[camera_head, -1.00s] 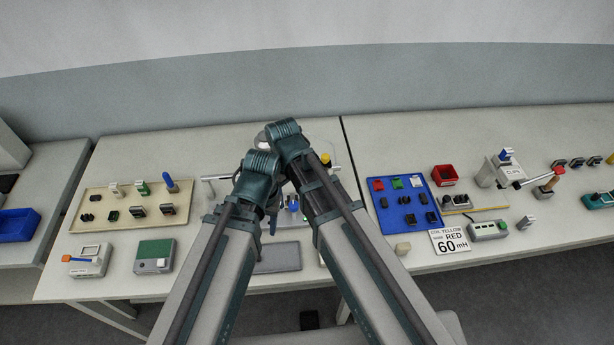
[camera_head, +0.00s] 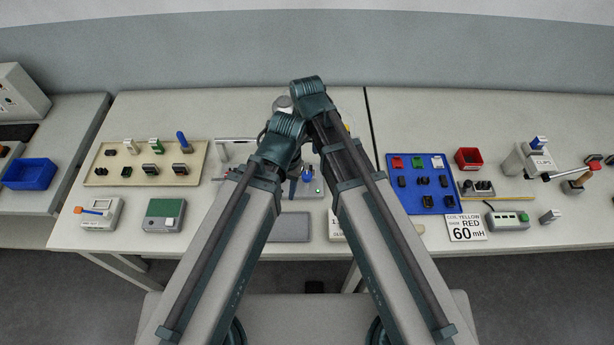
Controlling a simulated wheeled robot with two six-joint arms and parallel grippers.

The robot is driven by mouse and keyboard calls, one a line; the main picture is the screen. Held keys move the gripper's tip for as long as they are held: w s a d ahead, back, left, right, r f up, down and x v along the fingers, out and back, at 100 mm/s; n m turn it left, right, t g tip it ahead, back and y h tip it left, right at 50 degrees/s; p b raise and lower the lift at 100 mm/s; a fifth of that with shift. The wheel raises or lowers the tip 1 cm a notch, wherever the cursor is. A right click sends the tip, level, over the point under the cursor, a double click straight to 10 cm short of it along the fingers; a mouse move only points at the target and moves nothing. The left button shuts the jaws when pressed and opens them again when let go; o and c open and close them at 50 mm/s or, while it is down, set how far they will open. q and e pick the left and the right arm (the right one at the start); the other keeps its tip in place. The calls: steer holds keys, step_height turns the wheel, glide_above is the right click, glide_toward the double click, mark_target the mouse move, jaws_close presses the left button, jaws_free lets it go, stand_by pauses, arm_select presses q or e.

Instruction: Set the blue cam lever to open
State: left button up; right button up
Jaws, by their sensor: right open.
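A small blue lever (camera_head: 306,174) shows in the gap between my two arms, over a grey plate (camera_head: 315,188) on the middle of the table. It is tiny here, and its setting cannot be made out. My right gripper (camera_head: 293,187) is seen only in part in the same gap, just left of the blue lever. It is open, and whether it touches anything cannot be told. My left gripper is hidden behind the arm links. My arms cover much of the plate and what stands on it.
A beige tray (camera_head: 110,181) with several connectors stands left, above a green-topped box (camera_head: 163,215). A blue tray (camera_head: 437,207) with connectors, a red bin (camera_head: 468,160) and a lettered sign (camera_head: 466,228) stand right. A flat grey pad (camera_head: 284,232) lies at the front edge.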

mark_target(307, 174)
step_height(307, 174, down, 10)
steer(key=b, duration=0.8)
steer(key=shift+r, duration=0.25)
steer(key=shift+r, duration=0.1)
jaws_close()
